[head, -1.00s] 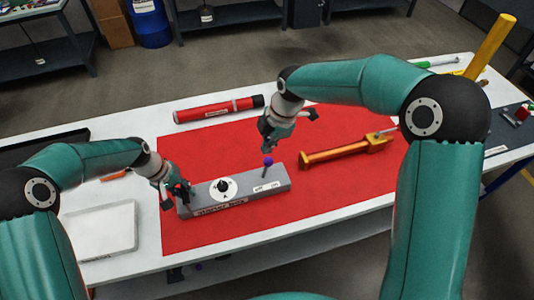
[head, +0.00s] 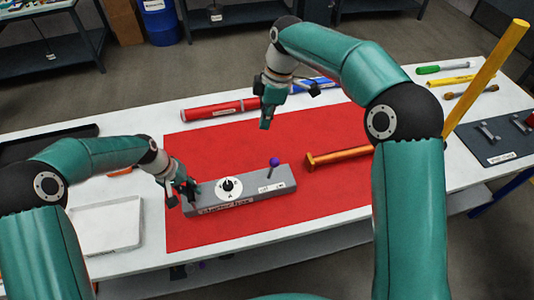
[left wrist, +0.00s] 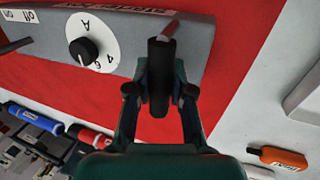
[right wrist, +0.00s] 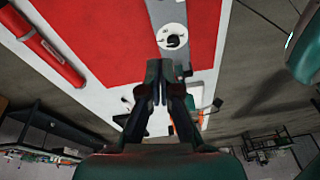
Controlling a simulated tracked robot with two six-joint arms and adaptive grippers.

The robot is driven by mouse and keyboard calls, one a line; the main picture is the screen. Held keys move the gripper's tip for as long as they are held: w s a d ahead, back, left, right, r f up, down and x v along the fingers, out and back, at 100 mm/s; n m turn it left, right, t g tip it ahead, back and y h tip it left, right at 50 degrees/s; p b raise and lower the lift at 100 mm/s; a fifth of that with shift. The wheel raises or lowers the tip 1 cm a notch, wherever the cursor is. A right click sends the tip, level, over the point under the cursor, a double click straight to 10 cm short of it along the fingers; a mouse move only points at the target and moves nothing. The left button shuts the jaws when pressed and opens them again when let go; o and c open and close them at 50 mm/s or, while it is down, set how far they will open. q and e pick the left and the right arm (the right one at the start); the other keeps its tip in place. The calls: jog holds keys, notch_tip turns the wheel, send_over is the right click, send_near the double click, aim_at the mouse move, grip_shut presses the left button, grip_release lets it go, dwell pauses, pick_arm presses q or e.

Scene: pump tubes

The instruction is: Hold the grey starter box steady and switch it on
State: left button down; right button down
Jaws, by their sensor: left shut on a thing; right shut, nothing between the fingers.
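The grey starter box (head: 240,196) lies on the red mat (head: 330,200), with a white round dial (head: 229,188) and a small off/on label (head: 271,187). Its lever with a purple ball (head: 274,162) stands near the right end, leaning slightly right. The right wrist view shows the dial (right wrist: 172,40).
An orange tool (head: 338,157) lies right of the box. A red cylinder (head: 215,110) and a blue one (head: 315,85) lie behind. A white tray (head: 105,225) is at left. A yellow post (head: 485,80) stands at far right. The mat in front is clear.

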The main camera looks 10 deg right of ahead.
send_over(271, 169)
jog(key=w+a, duration=0.2)
jog(key=a, duration=0.2)
jog(key=d+f+x, duration=0.1)
jog(key=d+x, duration=0.2)
jog(key=x, duration=0.9)
jog(key=d, duration=0.2)
jog(key=shift+s+d+f, duration=0.35)
jog(key=shift+s, duration=0.05)
jog(key=shift+d+f, duration=0.1)
jog(key=shift+d, duration=1.4)
pick_arm(q)
jog(key=shift+a, duration=0.1)
pick_arm(e)
jog(key=shift+f, duration=0.1)
